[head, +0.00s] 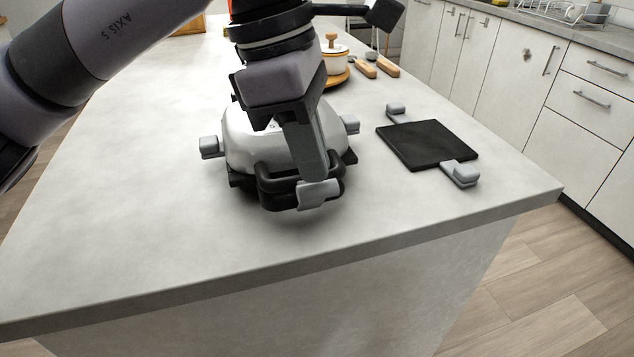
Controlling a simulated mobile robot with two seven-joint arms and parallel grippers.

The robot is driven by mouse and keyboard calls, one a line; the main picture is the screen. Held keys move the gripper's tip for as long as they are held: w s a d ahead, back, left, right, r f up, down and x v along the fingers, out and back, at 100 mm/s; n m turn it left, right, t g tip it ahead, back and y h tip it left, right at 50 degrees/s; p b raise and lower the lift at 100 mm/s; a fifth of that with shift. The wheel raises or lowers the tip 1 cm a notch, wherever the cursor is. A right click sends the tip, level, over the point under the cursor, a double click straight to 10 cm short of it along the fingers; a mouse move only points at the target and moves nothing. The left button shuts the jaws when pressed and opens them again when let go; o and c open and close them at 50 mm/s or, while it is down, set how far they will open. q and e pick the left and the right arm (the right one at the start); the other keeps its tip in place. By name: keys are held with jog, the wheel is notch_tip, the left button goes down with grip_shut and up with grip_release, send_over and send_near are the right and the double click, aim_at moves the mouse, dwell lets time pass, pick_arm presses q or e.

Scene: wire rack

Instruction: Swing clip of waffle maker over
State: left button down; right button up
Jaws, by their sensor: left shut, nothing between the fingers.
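The waffle maker (240,141) has a rounded white body on a dark base and stands on the grey worktop. Its lid looks closed, and grey knobs stick out at both sides. A dark looped handle (273,190) is at its front. A light grey piece (318,196) at the right of this handle looks like the clip. My left gripper (311,176) reaches down from above in front of the white body. It is shut and empty, with its tips at the grey piece; I cannot tell whether they touch. It hides the middle of the waffle maker. My right gripper is out of view.
A black square plate (427,145) with grey end handles lies to the right. Behind stand a white pot (336,62) with a wooden knob and wooden-handled utensils (387,66). The worktop (130,220) is clear at left and front.

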pick_arm(q)
jog(key=shift+f, duration=0.2)
jog(key=shift+s+f+b, duration=0.15)
jog(key=shift+f+b, duration=0.35)
jog(key=shift+b, duration=0.1)
jog(key=shift+s+d+f+b, duration=0.2)
jog(key=shift+s+f+b, duration=0.15)
jog(key=shift+s+b, duration=0.05)
jog(key=shift+w+r+p, duration=0.1)
jog(key=shift+r+p, duration=0.85)
jog(key=shift+r, duration=0.25)
jog(key=p+v, duration=0.4)
jog(key=v, duration=0.1)
jog(key=shift+a+r, duration=0.1)
jog(key=shift+r, duration=0.15)
